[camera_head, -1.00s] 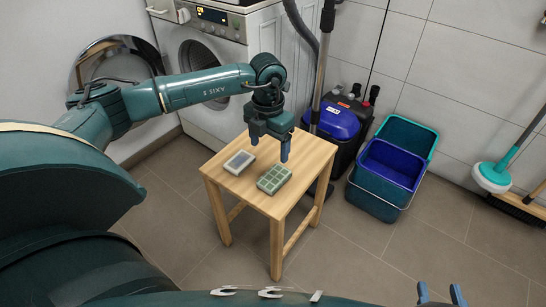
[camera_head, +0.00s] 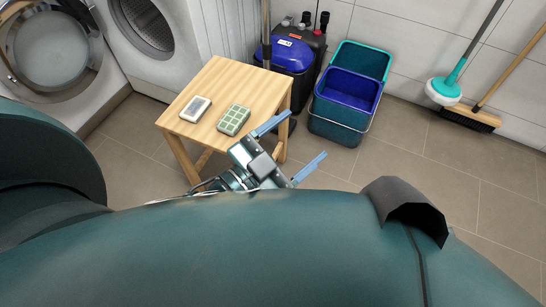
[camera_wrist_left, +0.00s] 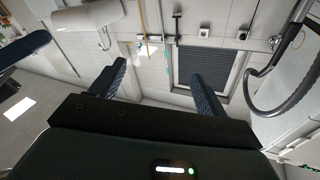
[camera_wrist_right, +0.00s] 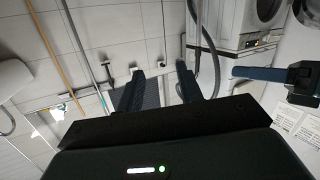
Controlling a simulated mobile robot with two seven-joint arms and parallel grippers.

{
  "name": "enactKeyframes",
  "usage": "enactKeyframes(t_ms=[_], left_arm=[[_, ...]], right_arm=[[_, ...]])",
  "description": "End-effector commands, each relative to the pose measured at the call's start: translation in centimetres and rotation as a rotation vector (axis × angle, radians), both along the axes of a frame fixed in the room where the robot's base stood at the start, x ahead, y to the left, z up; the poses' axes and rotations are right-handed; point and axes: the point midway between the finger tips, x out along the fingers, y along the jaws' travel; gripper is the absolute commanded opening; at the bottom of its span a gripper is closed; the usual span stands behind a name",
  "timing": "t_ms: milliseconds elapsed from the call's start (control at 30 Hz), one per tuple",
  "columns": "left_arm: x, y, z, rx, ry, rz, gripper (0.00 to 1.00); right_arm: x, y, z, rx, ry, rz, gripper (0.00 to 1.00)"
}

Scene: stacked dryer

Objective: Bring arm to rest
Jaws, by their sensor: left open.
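My left gripper (camera_head: 306,135) is open and empty. In the head view it shows close in front of my body, at the near right side of the wooden table (camera_head: 225,80), with its blue fingers pointing up and right. I cannot tell whether it is clear of the table edge. In the left wrist view its two fingers (camera_wrist_left: 158,68) stand wide apart with nothing between them. Much of both arms is hidden in the head view.
On the table lie a grey and white box (camera_head: 195,109) and a green gridded block (camera_head: 233,119). A blue and black vacuum cleaner (camera_head: 290,55) and nested buckets (camera_head: 345,100) stand behind. White machines (camera_head: 150,45) are at the left.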

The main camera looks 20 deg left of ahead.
Motion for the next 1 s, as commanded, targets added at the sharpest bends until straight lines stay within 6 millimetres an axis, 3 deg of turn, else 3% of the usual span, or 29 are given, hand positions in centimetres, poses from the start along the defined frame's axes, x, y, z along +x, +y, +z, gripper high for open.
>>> enactKeyframes(t_ms=[100, 200, 533, 667, 1000], left_arm=[[-1.6, 2.1, -2.7, -0.059, 0.204, 0.086, 0.75], [-2.4, 2.8, -3.8, -0.080, 0.286, 0.114, 0.75], [-2.7, 3.0, -4.0, -0.086, 0.312, 0.119, 0.75], [-2.9, 3.4, -2.4, -0.108, 0.335, 0.132, 0.75], [-5.3, 6.2, 5.0, -0.262, 0.505, 0.226, 0.75]], right_arm=[[0.0, 0.0, 0.0, 0.000, 0.000, 0.000, 0.36], [0.0, 0.0, 0.0, 0.000, 0.000, 0.000, 0.36], [0.1, -0.1, 0.2, 0.000, -0.003, -0.001, 0.36], [-0.2, -0.5, 1.9, 0.021, 0.019, -0.017, 0.36], [-2.6, -3.3, 9.2, 0.167, 0.187, -0.127, 0.36]])
